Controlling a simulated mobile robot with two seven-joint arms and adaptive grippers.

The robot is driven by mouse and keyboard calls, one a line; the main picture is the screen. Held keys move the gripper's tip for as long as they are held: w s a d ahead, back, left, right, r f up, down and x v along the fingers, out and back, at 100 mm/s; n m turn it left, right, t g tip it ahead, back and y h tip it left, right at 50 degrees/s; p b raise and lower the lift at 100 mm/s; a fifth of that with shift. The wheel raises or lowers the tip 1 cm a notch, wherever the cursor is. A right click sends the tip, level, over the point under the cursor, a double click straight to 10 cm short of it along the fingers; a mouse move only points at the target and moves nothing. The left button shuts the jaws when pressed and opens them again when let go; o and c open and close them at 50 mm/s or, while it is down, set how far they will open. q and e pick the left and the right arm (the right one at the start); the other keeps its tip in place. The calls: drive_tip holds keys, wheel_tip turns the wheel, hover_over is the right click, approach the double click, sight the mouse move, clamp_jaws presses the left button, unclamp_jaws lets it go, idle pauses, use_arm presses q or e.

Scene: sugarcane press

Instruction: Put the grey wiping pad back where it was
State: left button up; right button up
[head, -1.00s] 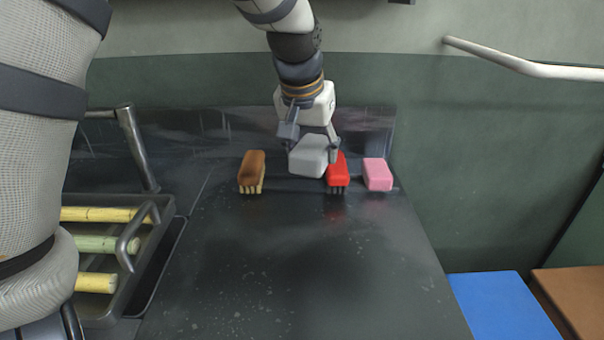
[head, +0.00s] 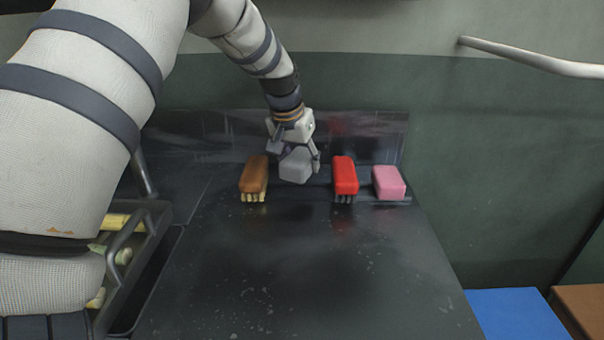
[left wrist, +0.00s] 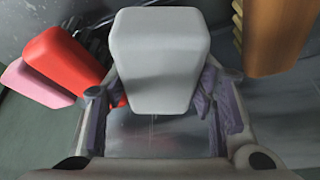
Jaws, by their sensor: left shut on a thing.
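The grey wiping pad (head: 296,165) is a pale rounded block in the head view, between a brown brush and a red brush at the back of the dark counter. My left gripper (head: 294,160) is shut on it from above, one finger on each side. The pad also fills the middle of the left wrist view (left wrist: 158,60), with the fingers beside it. Whether its underside touches the counter I cannot tell. My right gripper is not in view.
The brown brush (head: 254,176) stands close to the pad's left. The red brush (head: 345,174) and pink sponge (head: 389,183) are to the right. A tray (head: 150,230) with yellow-green cane pieces is at the left. The counter's front (head: 300,270) is clear.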

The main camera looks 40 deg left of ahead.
use_arm(q)
drive_tip(key=f, duration=0.3)
drive_tip(key=shift+w+a+f, duration=0.1)
drive_tip(key=shift+a+f, duration=0.05)
drive_tip(key=shift+a, duration=0.05)
drive_tip(key=shift+f, duration=0.65)
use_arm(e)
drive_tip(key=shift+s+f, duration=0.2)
use_arm(q)
drive_tip(key=o, duration=1.1)
drive_tip(key=shift+r, duration=0.2)
drive_tip(key=v, duration=0.4)
drive_tip(key=p+v, duration=0.1)
drive_tip(key=v, duration=0.7)
drive_tip(key=shift+w+r+p, duration=0.15)
drive_tip(key=shift+w+p, duration=0.1)
drive_tip(key=shift+p, duration=0.15)
drive_tip(key=shift+s+r, duration=0.2)
drive_tip(key=shift+r, duration=0.15)
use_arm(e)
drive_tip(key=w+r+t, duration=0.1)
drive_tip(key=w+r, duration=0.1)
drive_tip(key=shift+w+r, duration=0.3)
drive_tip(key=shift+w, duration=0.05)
